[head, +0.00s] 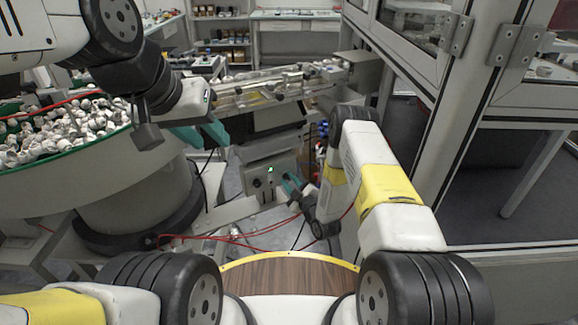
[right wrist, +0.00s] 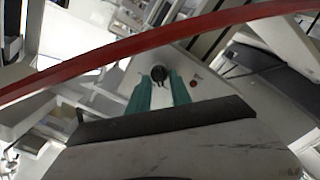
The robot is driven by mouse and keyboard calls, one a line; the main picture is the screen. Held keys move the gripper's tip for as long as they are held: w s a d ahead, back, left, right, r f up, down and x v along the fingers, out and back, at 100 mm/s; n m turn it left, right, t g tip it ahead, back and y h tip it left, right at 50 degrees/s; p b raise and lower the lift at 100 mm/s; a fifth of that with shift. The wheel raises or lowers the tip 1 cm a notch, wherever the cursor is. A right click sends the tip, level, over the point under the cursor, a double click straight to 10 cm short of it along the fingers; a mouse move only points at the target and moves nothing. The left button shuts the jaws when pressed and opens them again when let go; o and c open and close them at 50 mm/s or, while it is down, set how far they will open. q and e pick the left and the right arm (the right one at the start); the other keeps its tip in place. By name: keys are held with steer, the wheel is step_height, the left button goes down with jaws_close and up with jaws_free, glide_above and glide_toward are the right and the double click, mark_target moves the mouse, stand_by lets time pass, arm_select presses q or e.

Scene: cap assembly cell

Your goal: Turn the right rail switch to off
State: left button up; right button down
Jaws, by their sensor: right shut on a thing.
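The rail control box (head: 252,163) is a pale panel low in the middle of the head view, with a small green light (head: 270,169) and a dark knob (head: 257,182). My right gripper (head: 287,181) is at the right side of this box. In the right wrist view its teal fingers (right wrist: 159,88) are shut on a round black switch knob (right wrist: 158,73) on a pale panel. Which way the knob points cannot be made out. My left gripper (head: 203,133) hangs above and left of the box, its teal fingers apart and empty.
A round feeder bowl (head: 100,165) full of white caps stands at the left. A rail (head: 270,88) runs above the box. Red cables (head: 230,237) lie on the floor, and a red band (right wrist: 130,47) crosses the wrist view. A framed enclosure (head: 470,120) closes the right.

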steer(key=shift+m, duration=0.3)
steer(key=m, duration=0.3)
steer(key=shift+d+m, duration=0.15)
steer(key=shift+m, duration=2.35)
steer(key=c, duration=1.2)
jaws_free()
steer(key=shift+w+r, duration=0.1)
steer(key=shift+r, duration=0.05)
